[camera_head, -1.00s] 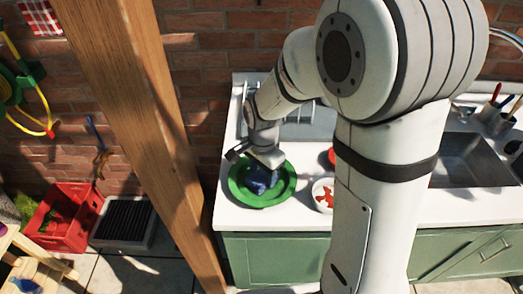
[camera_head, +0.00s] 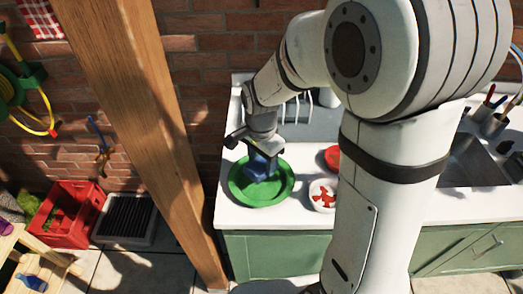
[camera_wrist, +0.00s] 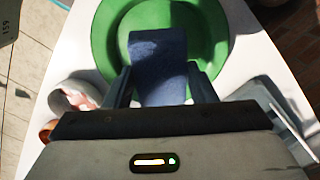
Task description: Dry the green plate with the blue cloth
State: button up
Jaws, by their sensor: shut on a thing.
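The green plate (camera_head: 284,188) lies on the white counter, near its left end. It also fills the top of the wrist view (camera_wrist: 112,32). The blue cloth (camera_head: 258,167) hangs from my gripper (camera_head: 255,148) over the plate's upper part. In the wrist view the cloth (camera_wrist: 158,60) sits between the two dark fingers of my gripper (camera_wrist: 160,85), which are shut on it. The cloth hides part of the plate. I cannot tell whether its lower end touches the plate.
A white bowl with red pieces (camera_head: 322,195) and a red dish (camera_head: 333,157) stand right of the plate. A dish rack (camera_head: 292,110) stands behind. The sink (camera_head: 470,165) is at the right. A wooden post (camera_head: 150,130) rises left of the counter.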

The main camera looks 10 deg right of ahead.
jog(key=shift+r+p, duration=0.85)
jog(key=shift+r, duration=0.5)
dwell(0.3)
